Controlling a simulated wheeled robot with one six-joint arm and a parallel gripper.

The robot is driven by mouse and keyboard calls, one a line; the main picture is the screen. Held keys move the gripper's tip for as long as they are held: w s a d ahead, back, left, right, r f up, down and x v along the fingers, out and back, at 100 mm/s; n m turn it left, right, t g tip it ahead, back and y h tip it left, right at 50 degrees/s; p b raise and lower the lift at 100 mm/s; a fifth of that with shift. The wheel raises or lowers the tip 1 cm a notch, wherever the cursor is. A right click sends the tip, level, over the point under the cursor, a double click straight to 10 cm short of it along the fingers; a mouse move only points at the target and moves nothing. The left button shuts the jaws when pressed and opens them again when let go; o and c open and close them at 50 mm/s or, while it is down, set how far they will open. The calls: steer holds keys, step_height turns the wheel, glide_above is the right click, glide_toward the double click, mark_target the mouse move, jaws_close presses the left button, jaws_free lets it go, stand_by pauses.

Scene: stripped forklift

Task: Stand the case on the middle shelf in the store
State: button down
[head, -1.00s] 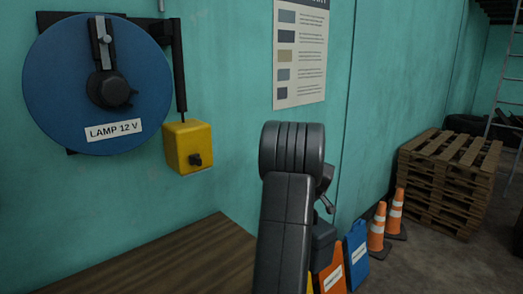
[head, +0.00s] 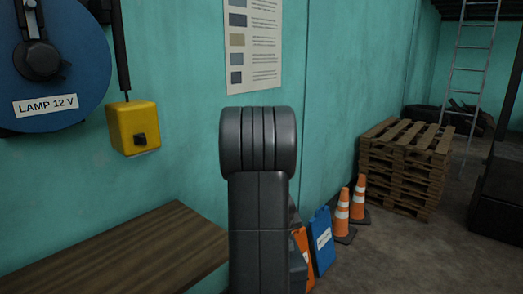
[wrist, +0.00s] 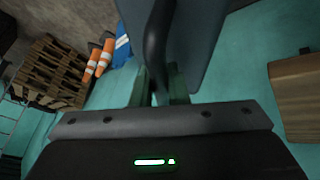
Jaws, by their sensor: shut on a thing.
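In the wrist view my gripper (wrist: 158,88) is shut on a dark curved handle. The handle joins a grey-blue flat-sided case (wrist: 200,38), which fills the upper middle of that view and is cut off by its top edge. In the head view my arm hides the gripper and most of what it holds. A small grey part shows low beside the arm, but I cannot tell whether it is the case. No shelf and no marked store are in view.
A wooden bench top (head: 120,252) lies at the left under a blue lamp reel (head: 60,70) and a yellow box (head: 134,128). Blue (head: 321,240) and orange (head: 303,243) panels, cones (head: 342,212), stacked pallets (head: 405,165) and a ladder (head: 468,75) stand to the right. Open floor lies at lower right.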

steer(key=shift+s+d+f, duration=0.1)
steer(key=shift+s+f, duration=0.1)
steer(key=shift+s, duration=0.05)
steer(key=shift+s+a+f+m+h, duration=0.3)
steer(key=shift+s+a+f+m, duration=0.1)
steer(key=shift+a+f, duration=0.05)
steer(key=s+a+f+m+h, duration=0.1)
steer(key=s+a+f+m, duration=0.25)
steer(key=a, duration=0.25)
steer(key=s+f, duration=0.3)
steer(key=f, duration=0.8)
steer(key=shift+f+g, duration=0.35)
steer(key=shift+g, duration=0.05)
steer(key=shift+n, duration=0.25)
steer(key=shift+s, duration=0.1)
